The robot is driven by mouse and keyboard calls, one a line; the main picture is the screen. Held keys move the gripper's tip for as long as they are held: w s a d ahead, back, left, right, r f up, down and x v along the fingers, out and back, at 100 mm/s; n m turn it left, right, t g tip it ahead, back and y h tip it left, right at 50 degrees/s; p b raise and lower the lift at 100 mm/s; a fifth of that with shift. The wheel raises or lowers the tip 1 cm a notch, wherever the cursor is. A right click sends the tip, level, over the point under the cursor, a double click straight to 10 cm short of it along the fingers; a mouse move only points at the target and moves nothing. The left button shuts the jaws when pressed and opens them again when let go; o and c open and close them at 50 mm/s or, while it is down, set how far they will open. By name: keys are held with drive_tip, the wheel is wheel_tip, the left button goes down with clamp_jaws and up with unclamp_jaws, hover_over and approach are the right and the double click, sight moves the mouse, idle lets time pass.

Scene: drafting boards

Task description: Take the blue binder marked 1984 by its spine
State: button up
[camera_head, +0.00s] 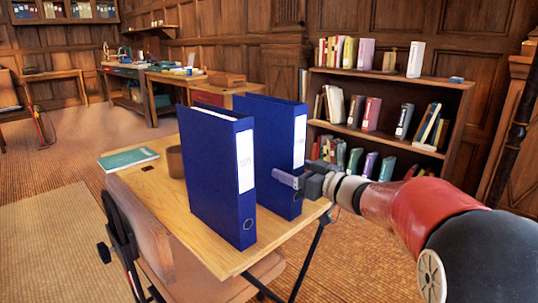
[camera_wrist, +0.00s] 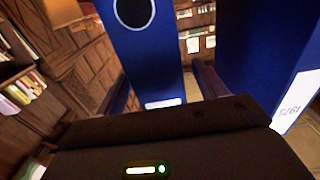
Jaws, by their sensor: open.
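Two blue binders stand upright on a wooden desk (camera_head: 165,208). The nearer left binder (camera_head: 216,165) has a white spine label; in the wrist view this binder (camera_wrist: 258,55) shows an upside-down 1975. The farther right binder (camera_head: 277,130) also has a white spine label (camera_head: 300,140); its writing is not legible. My gripper (camera_head: 286,179) is at this right binder's spine, with one finger in the gap between the binders. In the wrist view my open gripper (camera_wrist: 163,85) has a finger on either side of the right binder's spine (camera_wrist: 145,60). Contact cannot be told.
A brown cup (camera_head: 175,161) and a green book (camera_head: 128,159) lie left of the binders on the desk. A brown chair (camera_head: 150,225) stands against the desk's near side. A bookshelf (camera_head: 385,75) stands behind to the right. The gap between the binders is narrow.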

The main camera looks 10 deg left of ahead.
drive_tip(key=shift+x, duration=1.05)
drive_tip(key=shift+r, duration=0.1)
drive_tip(key=c, duration=1.5)
